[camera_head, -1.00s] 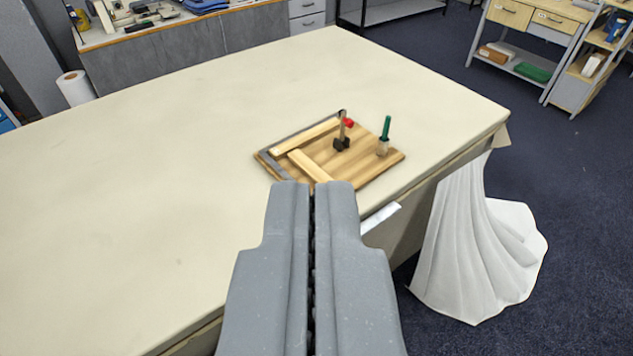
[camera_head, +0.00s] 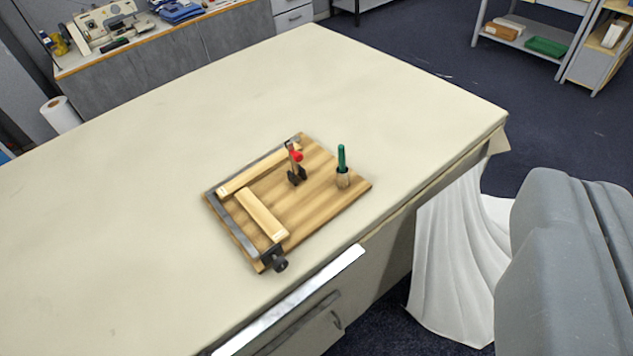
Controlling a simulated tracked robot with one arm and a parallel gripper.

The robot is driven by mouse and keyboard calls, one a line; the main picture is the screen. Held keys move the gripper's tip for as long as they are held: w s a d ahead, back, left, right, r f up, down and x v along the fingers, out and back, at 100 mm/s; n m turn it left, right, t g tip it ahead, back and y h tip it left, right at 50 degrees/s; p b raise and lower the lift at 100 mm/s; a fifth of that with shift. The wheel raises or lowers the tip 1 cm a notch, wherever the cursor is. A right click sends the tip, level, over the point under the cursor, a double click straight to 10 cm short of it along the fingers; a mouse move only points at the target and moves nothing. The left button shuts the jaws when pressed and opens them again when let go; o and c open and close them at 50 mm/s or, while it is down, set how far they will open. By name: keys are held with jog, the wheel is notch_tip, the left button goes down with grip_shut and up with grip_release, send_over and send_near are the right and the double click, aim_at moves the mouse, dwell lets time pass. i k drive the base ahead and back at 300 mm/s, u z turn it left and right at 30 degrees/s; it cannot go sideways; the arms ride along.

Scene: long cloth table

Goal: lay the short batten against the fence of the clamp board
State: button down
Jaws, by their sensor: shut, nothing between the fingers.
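The clamp board (camera_head: 325,200) is a striped wooden board on the cloth table, in the middle of the head view. A dark grey fence (camera_head: 232,226) runs along its left edge, with another dark strip along its back edge. The short batten (camera_head: 262,214), pale wood, lies flat on the board, roughly parallel to the left fence with a strip of bare wood between them. A longer batten (camera_head: 250,172) lies along the back strip; I cannot tell whether the short one's end touches it. My gripper (camera_head: 590,182) is shut and empty at the lower right, off the table's front edge.
A red-tipped clamp (camera_head: 296,168) and a green-handled tool in a holder (camera_head: 343,168) stand upright on the board. The table (camera_head: 120,230) is otherwise clear. White cloth (camera_head: 455,265) hangs beside the front edge.

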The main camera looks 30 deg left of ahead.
aim_at(271, 227)
jog(key=i, duration=1.1)
jog(key=u, duration=0.4)
